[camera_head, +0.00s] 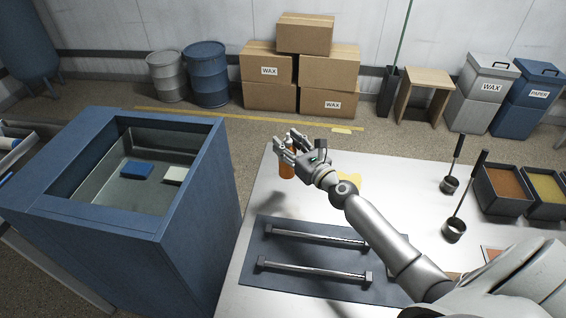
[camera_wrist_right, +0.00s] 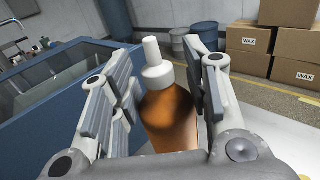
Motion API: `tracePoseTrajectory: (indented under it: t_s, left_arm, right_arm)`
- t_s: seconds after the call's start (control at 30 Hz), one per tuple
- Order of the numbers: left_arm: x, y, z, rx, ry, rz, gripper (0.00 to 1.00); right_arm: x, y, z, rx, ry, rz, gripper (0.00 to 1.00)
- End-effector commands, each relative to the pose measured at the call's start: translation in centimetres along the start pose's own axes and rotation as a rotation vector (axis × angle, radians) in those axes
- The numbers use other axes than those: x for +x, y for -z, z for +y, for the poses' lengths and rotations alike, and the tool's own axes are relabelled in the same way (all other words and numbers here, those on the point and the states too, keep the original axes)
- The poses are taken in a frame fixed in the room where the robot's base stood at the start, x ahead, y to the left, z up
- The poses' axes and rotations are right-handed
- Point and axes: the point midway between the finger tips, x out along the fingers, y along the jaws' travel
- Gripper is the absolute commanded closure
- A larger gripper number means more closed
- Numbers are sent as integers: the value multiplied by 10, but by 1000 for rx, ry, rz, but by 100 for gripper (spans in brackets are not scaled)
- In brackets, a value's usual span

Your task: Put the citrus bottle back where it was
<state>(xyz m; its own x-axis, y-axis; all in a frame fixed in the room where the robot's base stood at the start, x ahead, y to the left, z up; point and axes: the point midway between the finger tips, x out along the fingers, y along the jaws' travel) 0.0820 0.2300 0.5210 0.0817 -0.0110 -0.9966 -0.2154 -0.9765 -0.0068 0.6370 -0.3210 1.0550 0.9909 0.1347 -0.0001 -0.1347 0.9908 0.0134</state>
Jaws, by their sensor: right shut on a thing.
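The citrus bottle (camera_wrist_right: 168,115) is an orange-brown bottle with a white cap and nozzle. In the head view the bottle (camera_head: 287,171) is at the far left corner of the white table, upright or nearly so. My right gripper (camera_head: 292,148) is shut on it, with one finger on each side of the bottle in the right wrist view (camera_wrist_right: 165,100). Whether the bottle's base touches the table is hard to tell. My left gripper is not in view.
A blue tub (camera_head: 190,228) stands left of the white table (camera_head: 258,196), with a gap between. A dark mat with two metal bars (camera_head: 315,270) lies in front. Two ladles (camera_head: 454,229) and bins of orange and yellow material (camera_head: 503,205) are at right. Cardboard boxes (camera_head: 270,97) stand behind.

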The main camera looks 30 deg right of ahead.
Motion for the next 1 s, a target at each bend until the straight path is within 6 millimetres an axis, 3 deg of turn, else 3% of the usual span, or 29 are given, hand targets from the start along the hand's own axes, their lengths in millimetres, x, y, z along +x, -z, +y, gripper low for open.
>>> tracePoseTrajectory:
  t_s: [0.03, 0.2, 0.47, 0.73, 1.0]
  left_arm:
    - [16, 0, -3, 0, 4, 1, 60]
    - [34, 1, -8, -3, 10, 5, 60]
    - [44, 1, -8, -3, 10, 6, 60]
    - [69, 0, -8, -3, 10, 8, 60]
    - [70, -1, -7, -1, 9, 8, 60]
  right_arm:
    - [6, 15, -2, 1, 2, -2, 100]
    - [22, 32, -6, 1, 2, -2, 100]
    - [33, 43, -9, 1, 1, -1, 100]
    - [38, 76, -11, 3, 2, 0, 100]
    - [38, 78, -10, -1, 0, -1, 100]
